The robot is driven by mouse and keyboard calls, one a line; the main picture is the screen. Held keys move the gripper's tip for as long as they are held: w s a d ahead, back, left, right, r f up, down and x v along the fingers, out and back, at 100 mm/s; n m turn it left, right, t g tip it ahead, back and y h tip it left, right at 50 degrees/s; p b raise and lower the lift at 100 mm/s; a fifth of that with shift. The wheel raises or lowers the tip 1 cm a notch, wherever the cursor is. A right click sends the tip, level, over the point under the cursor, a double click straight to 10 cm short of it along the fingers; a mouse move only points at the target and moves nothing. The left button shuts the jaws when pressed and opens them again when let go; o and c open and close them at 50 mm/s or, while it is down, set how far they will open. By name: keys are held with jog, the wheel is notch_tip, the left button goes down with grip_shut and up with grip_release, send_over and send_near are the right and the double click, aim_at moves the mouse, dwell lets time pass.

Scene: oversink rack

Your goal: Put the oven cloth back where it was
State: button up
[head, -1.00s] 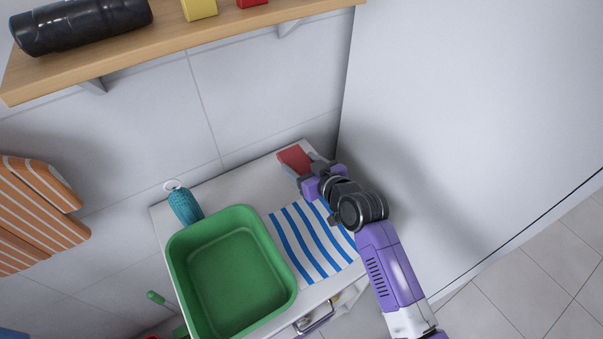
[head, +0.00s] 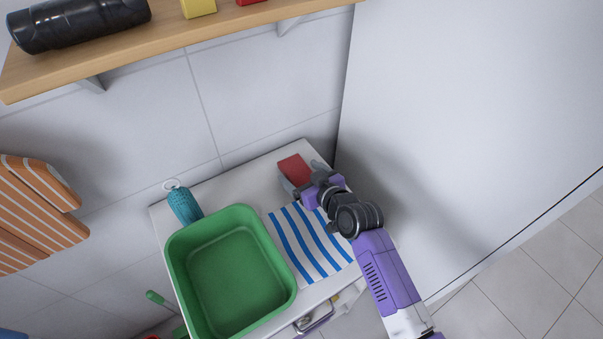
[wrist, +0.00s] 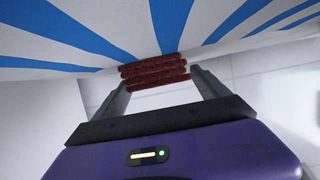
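A folded red cloth (head: 293,167), which I take for the oven cloth, is at the far right part of the white counter. In the wrist view its layered red edge (wrist: 155,72) spans the space between my two grey fingers. My gripper (head: 300,176) has a finger on either side of the cloth and appears shut on it. I cannot tell how high the cloth is above the counter. A blue-and-white striped cloth (head: 306,246) lies flat on the counter in front of it, partly hidden by my arm.
A green basin (head: 230,275) stands left of the striped cloth, with a teal bottle-like item (head: 184,206) behind it. A wooden shelf (head: 230,32) runs above. An orange striped item (head: 38,215) is at the wall. A tall white panel (head: 460,110) closes the right side.

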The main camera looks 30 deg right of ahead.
jog(key=shift+r, duration=0.2)
jog(key=v, duration=1.2)
jog(key=shift+b, duration=0.35)
jog(key=shift+s, duration=0.1)
